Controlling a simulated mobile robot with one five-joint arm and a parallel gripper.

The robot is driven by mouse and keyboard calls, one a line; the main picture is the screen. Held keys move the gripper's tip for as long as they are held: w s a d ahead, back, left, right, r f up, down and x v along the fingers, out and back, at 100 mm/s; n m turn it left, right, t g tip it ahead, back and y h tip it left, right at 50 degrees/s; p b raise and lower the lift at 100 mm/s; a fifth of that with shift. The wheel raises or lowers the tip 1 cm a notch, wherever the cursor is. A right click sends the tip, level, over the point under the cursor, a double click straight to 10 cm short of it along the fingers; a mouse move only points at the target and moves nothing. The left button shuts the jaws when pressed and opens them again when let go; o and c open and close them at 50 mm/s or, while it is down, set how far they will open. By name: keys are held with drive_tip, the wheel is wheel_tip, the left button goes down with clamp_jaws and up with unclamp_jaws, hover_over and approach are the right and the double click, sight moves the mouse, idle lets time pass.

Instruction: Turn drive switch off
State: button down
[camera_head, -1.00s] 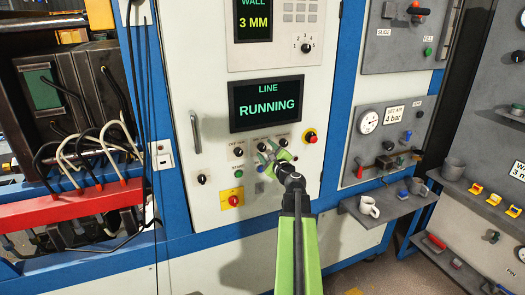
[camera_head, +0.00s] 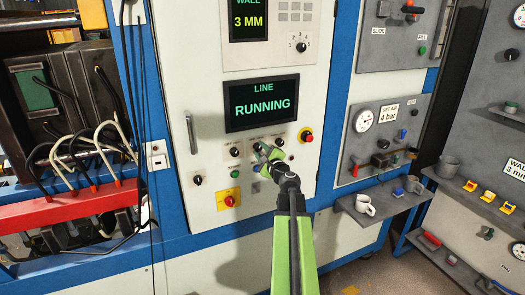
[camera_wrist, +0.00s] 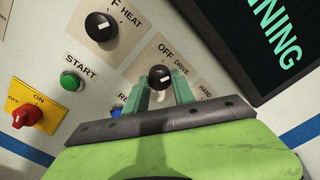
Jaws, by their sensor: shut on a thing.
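In the head view my gripper (camera_head: 264,151) is at the row of knobs below the screen and covers much of the switch. The screen (camera_head: 262,103) reads LINE RUNNING.
The heat knob (camera_wrist: 100,26) and green START button (camera_wrist: 69,81) are close by on the left. A red rotary switch on a yellow plate (camera_head: 228,198) is lower left. A red button (camera_head: 306,135) is to the right. A shelf with a mug (camera_head: 364,205) stands right of my arm.

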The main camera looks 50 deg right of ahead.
drive_tip(key=n, duration=1)
drive_tip(key=shift+a, duration=0.1)
drive_tip(key=shift+s+n, duration=0.1)
drive_tip(key=shift+n, duration=0.2)
idle(0.3)
drive_tip(key=c, duration=1.1)
unclamp_jaws()
drive_tip(key=shift+o, duration=0.2)
